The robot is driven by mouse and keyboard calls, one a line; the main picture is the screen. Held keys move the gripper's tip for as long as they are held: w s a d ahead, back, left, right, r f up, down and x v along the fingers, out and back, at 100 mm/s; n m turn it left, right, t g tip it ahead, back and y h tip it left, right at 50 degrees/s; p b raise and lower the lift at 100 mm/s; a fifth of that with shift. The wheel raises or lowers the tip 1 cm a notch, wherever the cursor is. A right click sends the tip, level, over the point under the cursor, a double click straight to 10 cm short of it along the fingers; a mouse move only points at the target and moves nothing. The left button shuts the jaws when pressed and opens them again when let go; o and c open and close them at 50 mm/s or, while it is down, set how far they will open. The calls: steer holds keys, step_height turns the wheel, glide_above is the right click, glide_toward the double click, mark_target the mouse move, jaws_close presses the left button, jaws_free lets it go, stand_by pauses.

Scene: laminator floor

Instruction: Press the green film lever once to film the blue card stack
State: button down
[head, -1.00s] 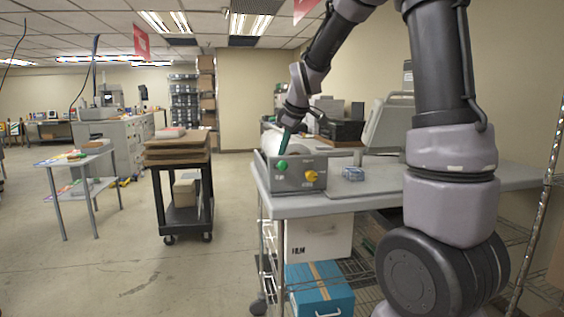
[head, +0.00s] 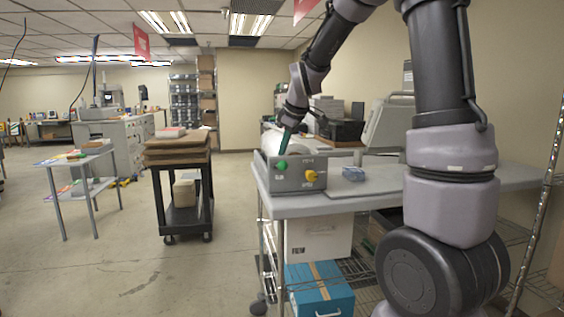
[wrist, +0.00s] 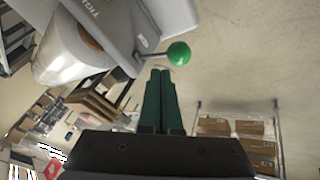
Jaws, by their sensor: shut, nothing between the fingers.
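The green film lever's round knob (head: 281,165) is on the front left of the grey laminator (head: 300,174) at the table's near edge. In the wrist view the green knob (wrist: 178,52) sits on a thin rod just beyond the fingertips. My gripper (head: 284,150), with dark green fingers, is shut and empty just above the knob; it also shows in the wrist view (wrist: 160,72). Whether the fingertips touch the knob I cannot tell. The blue card stack (head: 353,174) lies on the table right of the laminator.
A white film roll (wrist: 75,50) is on the machine. A black cart (head: 181,200) with boards stands left, with open floor between. A teal box (head: 318,290) is under the table.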

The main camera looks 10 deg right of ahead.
steer(key=shift+f, duration=0.15)
steer(key=shift+s+f, duration=0.1)
steer(key=shift+f, duration=0.15)
steer(key=shift+s+f, duration=0.2)
steer(key=shift+f, duration=0.35)
steer(key=shift+s+f, duration=0.15)
steer(key=shift+f, duration=0.4)
stand_by(1.2)
stand_by(0.5)
steer(key=shift+w+r, duration=0.25)
steer(key=shift+r, duration=0.55)
steer(key=shift+w+r, duration=0.2)
steer(key=shift+r, duration=0.55)
steer(key=shift+w+r, duration=0.3)
steer(key=shift+r, duration=0.7)
steer(key=shift+w+r, duration=0.3)
steer(key=shift+r, duration=0.65)
steer(key=shift+w+r, duration=0.1)
steer(key=shift+r, duration=0.35)
